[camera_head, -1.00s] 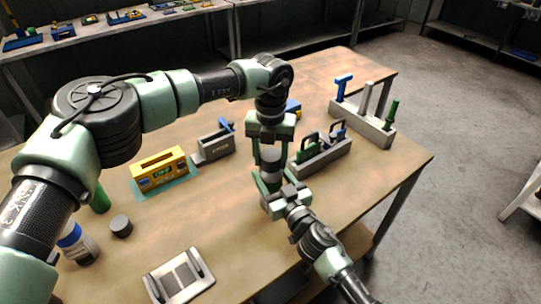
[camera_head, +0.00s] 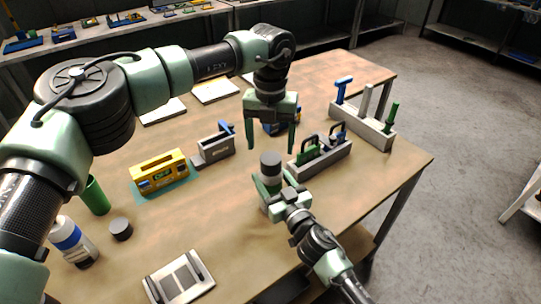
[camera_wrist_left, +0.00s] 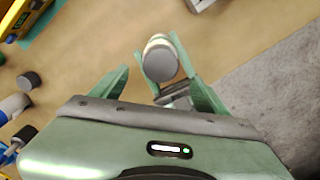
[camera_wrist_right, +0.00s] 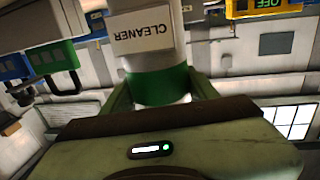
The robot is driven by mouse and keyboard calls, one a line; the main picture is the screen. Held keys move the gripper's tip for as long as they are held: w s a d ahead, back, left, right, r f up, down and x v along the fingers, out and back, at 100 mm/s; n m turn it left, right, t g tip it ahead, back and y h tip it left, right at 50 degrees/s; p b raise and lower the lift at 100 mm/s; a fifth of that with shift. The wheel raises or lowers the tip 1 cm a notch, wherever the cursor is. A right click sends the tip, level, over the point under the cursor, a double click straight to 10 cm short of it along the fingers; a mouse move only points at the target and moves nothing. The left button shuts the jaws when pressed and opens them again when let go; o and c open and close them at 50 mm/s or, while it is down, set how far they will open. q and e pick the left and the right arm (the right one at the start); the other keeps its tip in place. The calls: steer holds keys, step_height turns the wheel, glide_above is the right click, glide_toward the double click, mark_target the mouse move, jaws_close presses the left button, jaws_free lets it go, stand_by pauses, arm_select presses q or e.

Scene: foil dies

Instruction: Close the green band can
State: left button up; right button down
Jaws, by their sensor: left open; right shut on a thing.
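The green band can (camera_head: 271,172) is held upright above the table's front part by my right gripper (camera_head: 272,184), which is shut around it. In the right wrist view its green band (camera_wrist_right: 158,86) sits between the fingers, under a CLEANER label (camera_wrist_right: 143,34). A dark grey lid (camera_head: 270,158) sits on top of the can; the left wrist view shows this round lid (camera_wrist_left: 160,64) from above. I cannot tell how tightly it fits. My left gripper (camera_head: 270,147) is open and empty just above the lid, fingers pointing down.
At left stand a blue-banded white can (camera_head: 70,236), a loose dark cap (camera_head: 120,229) and a green cup (camera_head: 95,196). A yellow box (camera_head: 158,170), grey holders (camera_head: 214,148) and tool racks (camera_head: 362,122) stand behind. A grey plate (camera_head: 180,278) lies in front.

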mark_target(276, 187)
arm_select(q)
step_height(276, 187, up, 5)
steer(key=shift+r, duration=0.2)
arm_select(e)
steer(key=shift+c, duration=1.6)
jaws_free()
steer(key=b+v, duration=0.1)
steer(key=v, duration=0.6)
steer(key=shift+d+f, duration=0.1)
steer(key=shift+f, duration=0.05)
arm_select(q)
steer(key=shift+f, duration=0.55)
arm_select(e)
steer(key=shift+s+d, duration=0.15)
steer(key=shift+s, duration=0.2)
